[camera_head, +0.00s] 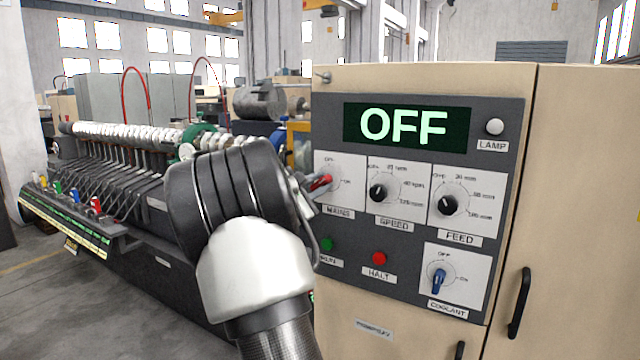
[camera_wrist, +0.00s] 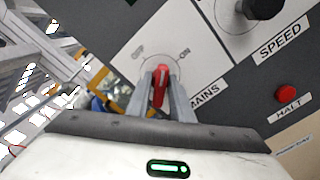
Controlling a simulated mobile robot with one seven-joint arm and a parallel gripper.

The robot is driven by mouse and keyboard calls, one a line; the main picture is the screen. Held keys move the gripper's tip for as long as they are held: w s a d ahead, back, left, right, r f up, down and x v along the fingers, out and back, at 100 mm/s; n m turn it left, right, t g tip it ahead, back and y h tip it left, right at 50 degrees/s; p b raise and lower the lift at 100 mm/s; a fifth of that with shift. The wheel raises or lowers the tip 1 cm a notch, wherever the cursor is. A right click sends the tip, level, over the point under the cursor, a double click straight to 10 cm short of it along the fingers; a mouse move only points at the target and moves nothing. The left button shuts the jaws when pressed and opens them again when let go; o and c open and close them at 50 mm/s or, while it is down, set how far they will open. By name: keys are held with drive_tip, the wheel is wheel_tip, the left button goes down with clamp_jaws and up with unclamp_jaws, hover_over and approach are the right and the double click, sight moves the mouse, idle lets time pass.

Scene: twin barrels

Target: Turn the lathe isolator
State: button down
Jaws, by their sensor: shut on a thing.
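The lathe isolator is the red handle (camera_head: 322,182) on the white MAINS plate, at the upper left of the dark control panel. In the wrist view the red handle (camera_wrist: 160,87) stands between my two grey fingers. My gripper (camera_wrist: 163,92) is shut on it, and it also shows side-on in the head view (camera_head: 311,186). In the wrist view the handle lies roughly between the OFF and ON marks; its exact angle is hard to tell. The display (camera_head: 405,125) reads OFF. My wrist hides part of the panel's left edge.
SPEED (camera_head: 379,193) and FEED (camera_head: 447,205) knobs sit right of the isolator. Below are a green RUN button (camera_head: 327,244), a red HALT button (camera_head: 379,258) and a blue COOLANT knob (camera_head: 438,281). A long machine with levers (camera_head: 110,170) stands at left.

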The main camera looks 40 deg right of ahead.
drive_tip(key=n+p, duration=0.2)
drive_tip(key=n, duration=0.3)
drive_tip(key=shift+r+n+p, duration=0.15)
drive_tip(key=shift+n+p, duration=0.15)
drive_tip(key=shift+p, duration=0.05)
drive_tip(key=shift+n+p, duration=1.5)
drive_tip(key=shift+n, duration=0.7)
drive_tip(key=shift+f, duration=0.2)
drive_tip(key=c, duration=1.8)
unclamp_jaws()
drive_tip(key=shift+o, duration=0.2)
drive_tip(key=b+v, duration=0.1)
drive_tip(key=v, duration=1.6)
drive_tip(key=shift+a, duration=0.25)
drive_tip(key=shift+s, duration=0.15)
